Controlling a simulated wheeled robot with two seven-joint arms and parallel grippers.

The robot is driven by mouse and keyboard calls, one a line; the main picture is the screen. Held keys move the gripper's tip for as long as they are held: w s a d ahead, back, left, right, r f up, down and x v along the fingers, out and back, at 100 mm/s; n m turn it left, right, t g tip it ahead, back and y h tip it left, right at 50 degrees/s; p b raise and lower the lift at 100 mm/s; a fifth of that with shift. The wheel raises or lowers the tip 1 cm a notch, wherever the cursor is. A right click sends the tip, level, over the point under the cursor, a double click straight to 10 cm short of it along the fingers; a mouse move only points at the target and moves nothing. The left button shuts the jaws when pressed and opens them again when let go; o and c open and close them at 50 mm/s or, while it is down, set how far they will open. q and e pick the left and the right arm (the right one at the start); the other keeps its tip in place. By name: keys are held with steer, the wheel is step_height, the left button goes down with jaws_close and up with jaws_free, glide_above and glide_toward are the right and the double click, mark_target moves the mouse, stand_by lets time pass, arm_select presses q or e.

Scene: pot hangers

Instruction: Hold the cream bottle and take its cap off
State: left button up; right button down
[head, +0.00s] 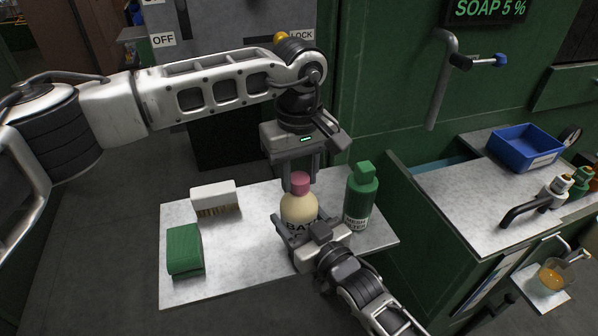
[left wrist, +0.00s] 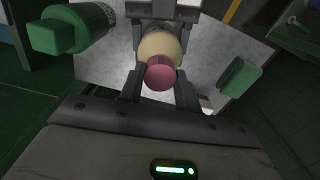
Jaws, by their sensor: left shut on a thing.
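The cream bottle (head: 299,208) stands upright on the light work board, with its pink cap (head: 300,183) on top. The pink cap (left wrist: 160,76) and the bottle's cream shoulder (left wrist: 160,44) also show in the left wrist view. My left gripper (head: 301,178) comes down from above and is shut on the pink cap, with one finger at each side of it. My right gripper (head: 308,226) reaches in from the front, low on the bottle, with its fingers on both sides of the body. Its wrist hides the bottle's lower front and part of the label.
A green bottle (head: 360,195) stands close to the right of the cream bottle. A brush (head: 214,197) and a green sponge (head: 184,249) lie on the work board (head: 240,262) at the left. A blue tray (head: 525,144) sits on the right counter (head: 462,190).

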arm_select(q)
steer(key=n, duration=1.5)
steer(key=shift+n, duration=0.4)
steer(key=n, duration=0.4)
steer(key=shift+n, duration=0.4)
steer(key=n, duration=0.5)
steer(key=shift+r, duration=0.1)
steer(key=n, duration=1.8)
steer(key=shift+r, duration=0.2)
